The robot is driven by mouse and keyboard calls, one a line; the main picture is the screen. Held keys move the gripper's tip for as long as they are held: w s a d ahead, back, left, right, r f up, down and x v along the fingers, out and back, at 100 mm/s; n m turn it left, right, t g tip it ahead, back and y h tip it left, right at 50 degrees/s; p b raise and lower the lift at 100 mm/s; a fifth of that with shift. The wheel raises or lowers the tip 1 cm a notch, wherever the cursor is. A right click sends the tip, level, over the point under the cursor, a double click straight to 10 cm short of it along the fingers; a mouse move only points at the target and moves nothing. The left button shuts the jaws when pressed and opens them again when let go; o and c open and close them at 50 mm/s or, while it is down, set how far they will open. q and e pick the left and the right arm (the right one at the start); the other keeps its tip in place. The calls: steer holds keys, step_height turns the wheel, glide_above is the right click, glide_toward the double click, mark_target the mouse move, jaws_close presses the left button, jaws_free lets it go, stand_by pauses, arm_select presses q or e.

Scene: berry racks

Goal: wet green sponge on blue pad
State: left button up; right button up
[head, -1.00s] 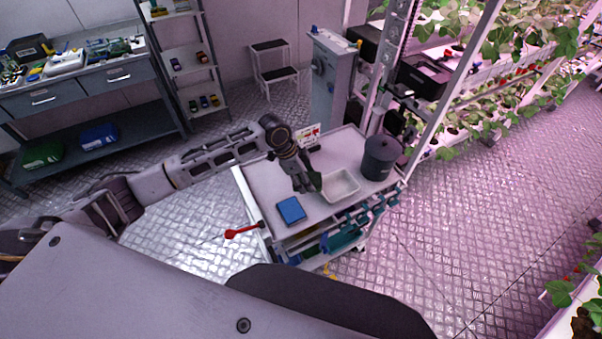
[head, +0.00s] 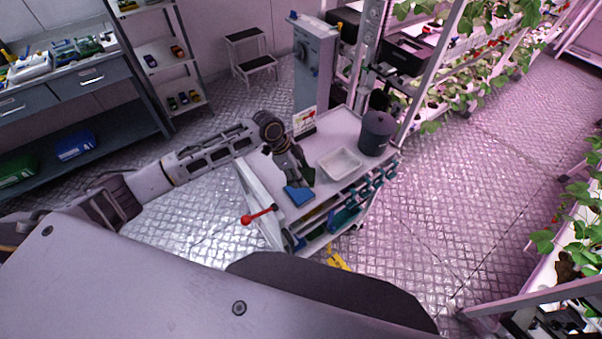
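The blue pad (head: 298,197) lies on the cart top near its front left edge. My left gripper (head: 299,182) points down over the pad's back edge and partly covers it. The dark green sponge (head: 309,176) shows at the right side of its fingertips and appears held between them. Whether the sponge touches the pad cannot be told from this angle. My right gripper is out of view.
A white tray (head: 340,164) stands right of the gripper on the cart (head: 262,172). A dark grey pot (head: 376,133) stands at the cart's right end, and a small sign (head: 304,122) at the back. A red-ended handle (head: 259,216) sticks out at front left.

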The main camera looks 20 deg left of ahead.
mark_target(301, 192)
arm_select(q)
steer(key=shift+s+a, duration=0.1)
steer(key=shift+a, duration=0.15)
steer(key=shift+a+f, duration=0.1)
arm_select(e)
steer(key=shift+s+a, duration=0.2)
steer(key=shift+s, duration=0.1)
arm_select(q)
steer(key=shift+m, duration=0.4)
steer(key=shift+f, duration=0.2)
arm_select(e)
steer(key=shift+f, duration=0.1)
arm_select(q)
steer(key=shift+f+b, duration=0.8)
steer(key=shift+f, duration=0.2)
steer(key=shift+f+b, duration=1.85)
steer(key=shift+b, duration=0.15)
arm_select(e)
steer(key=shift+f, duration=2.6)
arm_select(q)
steer(key=shift+f, duration=0.5)
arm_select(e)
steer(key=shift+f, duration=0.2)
arm_select(q)
steer(key=shift+s+f, duration=0.15)
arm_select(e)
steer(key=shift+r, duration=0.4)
